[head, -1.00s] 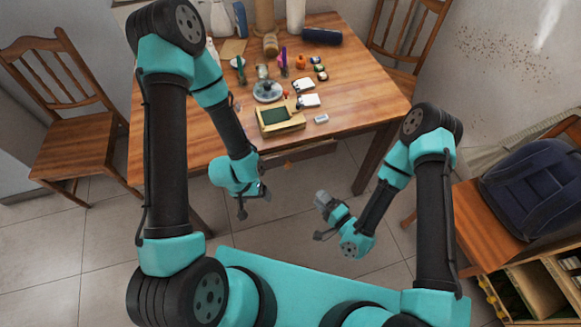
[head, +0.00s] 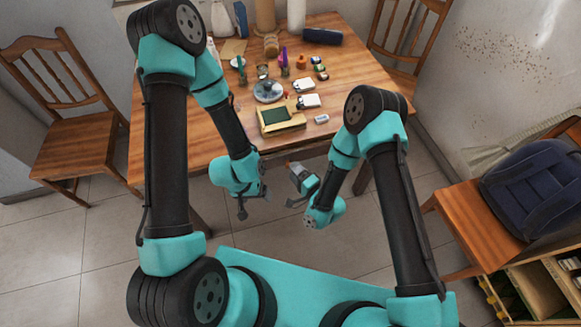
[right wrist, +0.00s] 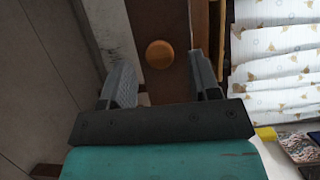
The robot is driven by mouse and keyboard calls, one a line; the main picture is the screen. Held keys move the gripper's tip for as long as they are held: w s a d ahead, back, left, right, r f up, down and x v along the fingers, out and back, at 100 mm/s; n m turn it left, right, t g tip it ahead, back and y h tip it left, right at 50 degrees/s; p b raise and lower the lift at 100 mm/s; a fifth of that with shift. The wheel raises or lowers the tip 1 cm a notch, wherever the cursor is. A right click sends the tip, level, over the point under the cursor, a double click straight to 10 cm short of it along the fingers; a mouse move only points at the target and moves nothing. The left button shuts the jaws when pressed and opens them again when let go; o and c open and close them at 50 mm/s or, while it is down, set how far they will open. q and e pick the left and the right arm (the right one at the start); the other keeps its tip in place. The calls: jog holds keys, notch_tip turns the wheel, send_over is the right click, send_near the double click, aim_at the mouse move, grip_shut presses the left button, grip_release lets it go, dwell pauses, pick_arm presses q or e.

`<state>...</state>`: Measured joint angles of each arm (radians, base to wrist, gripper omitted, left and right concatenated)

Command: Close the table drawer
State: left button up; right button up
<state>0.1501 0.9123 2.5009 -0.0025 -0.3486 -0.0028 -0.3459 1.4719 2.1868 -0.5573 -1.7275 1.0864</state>
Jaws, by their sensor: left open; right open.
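The wooden table (head: 180,125) stands ahead of me; its drawer shows partly under the front edge in the head view, mostly hidden by my arms. In the right wrist view the brown drawer front (right wrist: 158,18) carries a round orange-brown knob (right wrist: 160,54). The drawer is open, with a patterned liner (right wrist: 275,60) inside. My right gripper (right wrist: 162,80) is open, its fingers on either side of the knob in this view, without visible contact; in the head view it (head: 294,169) is at the drawer front. My left gripper (head: 257,200) is open and empty, below the table edge.
Small items (right wrist: 298,147) lie in the drawer. The tabletop holds a yellow box (head: 281,118), a dark cylinder (head: 322,36) and several other objects. Chairs stand left (head: 75,145) and back right; a chair with a dark backpack (head: 537,190) is at right. Floor between is clear.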

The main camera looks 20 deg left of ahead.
jog(key=shift+x, duration=1.4)
jog(key=shift+c, duration=0.2)
grip_shut()
